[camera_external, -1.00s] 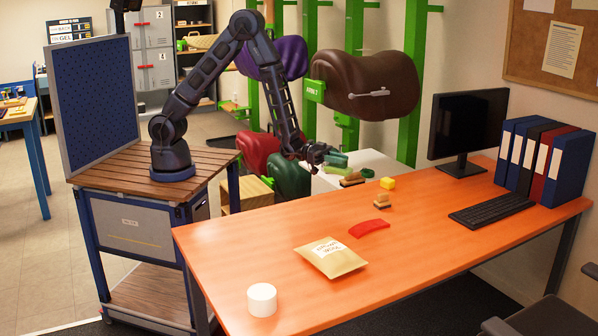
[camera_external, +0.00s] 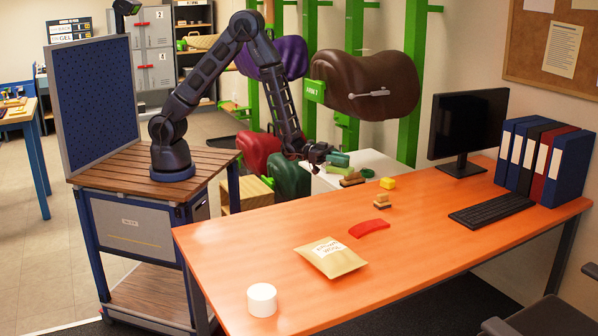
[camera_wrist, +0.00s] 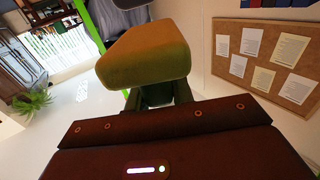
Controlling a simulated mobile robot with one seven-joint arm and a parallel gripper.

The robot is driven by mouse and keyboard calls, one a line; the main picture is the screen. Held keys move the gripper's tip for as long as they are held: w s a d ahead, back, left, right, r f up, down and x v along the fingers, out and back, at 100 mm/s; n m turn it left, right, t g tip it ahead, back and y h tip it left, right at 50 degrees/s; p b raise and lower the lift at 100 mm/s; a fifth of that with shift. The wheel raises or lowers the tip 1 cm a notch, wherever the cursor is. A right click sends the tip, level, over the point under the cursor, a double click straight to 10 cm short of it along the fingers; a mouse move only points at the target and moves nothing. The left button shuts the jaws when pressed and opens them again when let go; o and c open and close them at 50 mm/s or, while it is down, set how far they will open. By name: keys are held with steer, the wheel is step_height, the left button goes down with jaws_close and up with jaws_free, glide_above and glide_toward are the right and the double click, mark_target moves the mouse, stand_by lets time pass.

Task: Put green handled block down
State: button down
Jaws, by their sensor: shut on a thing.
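The green handled block (camera_external: 338,159) is at the end of my arm, beyond the back edge of the orange desk (camera_external: 240,250). My gripper (camera_external: 326,157) is shut on it. In the wrist view the block (camera_wrist: 145,55) looks yellowish-green and rounded, held just past the fingers of my gripper (camera_wrist: 155,97). Its handle is mostly hidden between the jaws. I cannot tell in the external view whether its underside touches anything.
Wooden-topped blocks (camera_external: 352,180) sit by the desk's back edge, with another (camera_external: 382,201) and a yellow block (camera_external: 388,183) nearby. A red curved piece (camera_external: 369,228), a packet (camera_external: 330,257) and a white cylinder (camera_external: 262,299) lie nearer. A white surface (camera_external: 375,161) stands behind the desk.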

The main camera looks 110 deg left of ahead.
steer(key=w+a+f+n+y, duration=0.1)
steer(key=a+f+n+y, duration=0.15)
steer(key=a, duration=1.05)
steer(key=w+a+f+n+y, duration=0.15)
steer(key=a+y, duration=0.25)
steer(key=a, duration=0.8)
steer(key=a+f+n+y, duration=0.2)
steer(key=a+y, duration=0.2)
steer(key=a, duration=0.9)
steer(key=s+a+f+n+g+y, duration=0.1)
steer(key=s+a, duration=0.4)
steer(key=a, duration=0.6)
steer(key=s+a+f+n+g+y, duration=0.2)
steer(key=s+a+f+n+y, duration=0.1)
steer(key=a, duration=0.8)
steer(key=s+a+f+n+g+y, duration=0.1)
steer(key=s+a+f+n+y, duration=0.1)
steer(key=s+a, duration=0.5)
steer(key=a+f+y, duration=0.1)
steer(key=a, duration=0.3)
steer(key=shift+s+a+g, duration=0.25)
steer(key=shift+s+g, duration=0.05)
step_height(320, 180, down, 20)
steer(key=shift+r, duration=0.25)
steer(key=shift+f, duration=0.15)
steer(key=c, duration=1.2)
jaws_free()
